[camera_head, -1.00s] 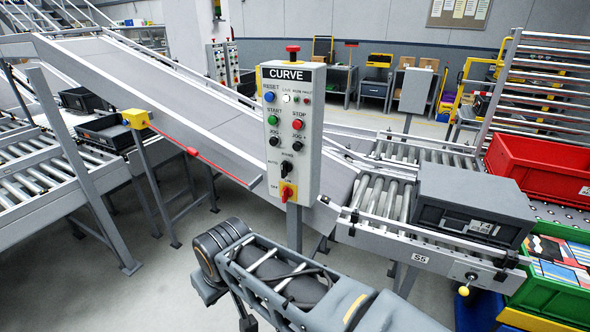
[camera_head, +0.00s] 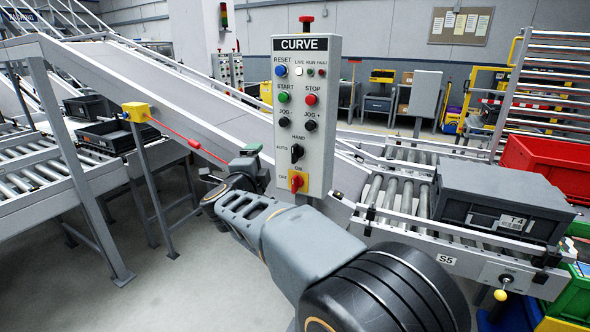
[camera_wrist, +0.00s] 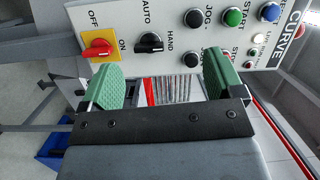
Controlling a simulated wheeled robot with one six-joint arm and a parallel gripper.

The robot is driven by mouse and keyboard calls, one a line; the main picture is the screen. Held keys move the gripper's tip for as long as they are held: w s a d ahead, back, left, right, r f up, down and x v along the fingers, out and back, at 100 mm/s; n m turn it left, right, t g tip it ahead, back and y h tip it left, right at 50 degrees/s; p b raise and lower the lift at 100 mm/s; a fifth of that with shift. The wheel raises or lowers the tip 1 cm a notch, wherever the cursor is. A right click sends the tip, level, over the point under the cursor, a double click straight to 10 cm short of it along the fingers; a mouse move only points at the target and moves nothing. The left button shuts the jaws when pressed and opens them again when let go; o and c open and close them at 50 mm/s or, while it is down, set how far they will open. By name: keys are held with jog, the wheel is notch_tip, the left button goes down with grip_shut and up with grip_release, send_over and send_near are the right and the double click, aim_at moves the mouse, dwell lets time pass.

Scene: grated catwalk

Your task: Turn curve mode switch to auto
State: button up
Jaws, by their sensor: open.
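The grey CURVE panel (camera_head: 325,150) stands on a post in the middle of the head view. Its black mode switch (camera_head: 297,152) is low on the panel, with AUTO to its left and HAND above. In the wrist view the mode switch (camera_wrist: 149,42) has its handle lying along the HAND direction, not toward AUTO. My gripper (camera_wrist: 160,80) is open and empty; its two green fingers are apart, and the switch appears beyond the gap between them. In the head view my gripper (camera_head: 250,160) is beside the panel's lower left, partly hidden by my arm; contact is not visible.
A red power switch (camera_head: 296,181) on a yellow plate sits just below the mode switch. Jog, start, stop and reset buttons are above. A roller conveyor with a dark crate (camera_head: 500,205) is to the right.

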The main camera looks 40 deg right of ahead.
aim_at(293, 155)
jog(key=w+d+m+g, duration=0.1)
jog(key=d, duration=0.4)
jog(key=w+d+f+m+g+h, duration=0.1)
jog(key=w+d, duration=0.1)
jog(key=d, duration=0.2)
jog(key=w+d+f+m+g+h, duration=0.1)
jog(key=d+m, duration=0.1)
jog(key=d, duration=0.3)
jog(key=shift+w+d+f+g, duration=0.15)
jog(key=shift+w+d+g, duration=0.2)
jog(key=shift+g, duration=0.05)
jog(key=shift+c, duration=0.4)
jog(key=c, duration=0.8)
jog(key=shift+c, duration=0.2)
